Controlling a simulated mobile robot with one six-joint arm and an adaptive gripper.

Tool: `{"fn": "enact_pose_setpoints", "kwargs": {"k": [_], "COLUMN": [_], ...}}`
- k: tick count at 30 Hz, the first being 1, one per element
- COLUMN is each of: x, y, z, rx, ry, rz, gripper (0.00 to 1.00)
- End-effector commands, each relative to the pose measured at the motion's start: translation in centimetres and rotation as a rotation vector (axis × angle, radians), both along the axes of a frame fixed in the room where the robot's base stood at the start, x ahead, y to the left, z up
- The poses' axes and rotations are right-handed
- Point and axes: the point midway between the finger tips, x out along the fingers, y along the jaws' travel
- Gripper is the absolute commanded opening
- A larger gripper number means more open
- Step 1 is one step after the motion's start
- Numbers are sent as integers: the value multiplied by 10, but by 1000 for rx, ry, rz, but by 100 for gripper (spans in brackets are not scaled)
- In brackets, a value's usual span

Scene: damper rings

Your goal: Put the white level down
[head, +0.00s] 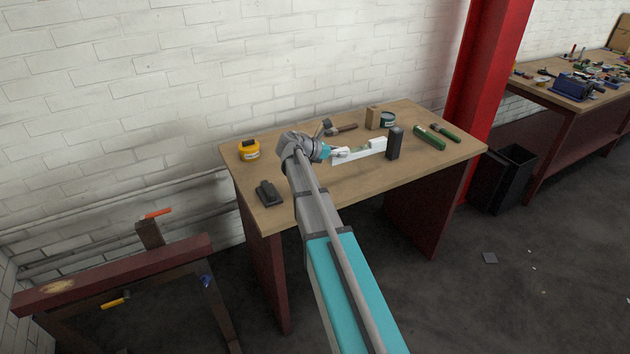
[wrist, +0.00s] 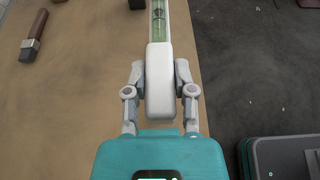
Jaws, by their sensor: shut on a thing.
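The white level (head: 374,147) has a green vial window and extends to the right from my gripper (head: 331,153) in the head view. In the wrist view the level (wrist: 159,75) runs up the middle, its near end between the two grey fingers of my gripper (wrist: 160,95), which is shut on it. The level looks held over the wooden workbench (head: 330,195), near its front edge. Its exact height above the top is hard to tell. Its far end appears close to an upright dark block (head: 394,143); I cannot tell whether they touch.
A hammer (head: 341,129), a wooden block (head: 373,118) and a tin (head: 388,120) stand or lie behind. Green tools (head: 430,138) lie at the right. A yellow tape measure (head: 249,150) and a dark object (head: 268,193) are at the left. The front middle is bare.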

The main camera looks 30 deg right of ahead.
Motion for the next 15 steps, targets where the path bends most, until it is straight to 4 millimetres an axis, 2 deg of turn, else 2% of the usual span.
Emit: {"fn": "enact_pose_setpoints", "kwargs": {"k": [1, 5, 15], "x": [6, 16, 28], "y": [9, 29, 53], "z": [-8, -18, -51], "rx": [-1, -1, -1], "ry": [1, 0, 1], "rz": [4, 3, 1], "gripper": [0, 0, 0]}}
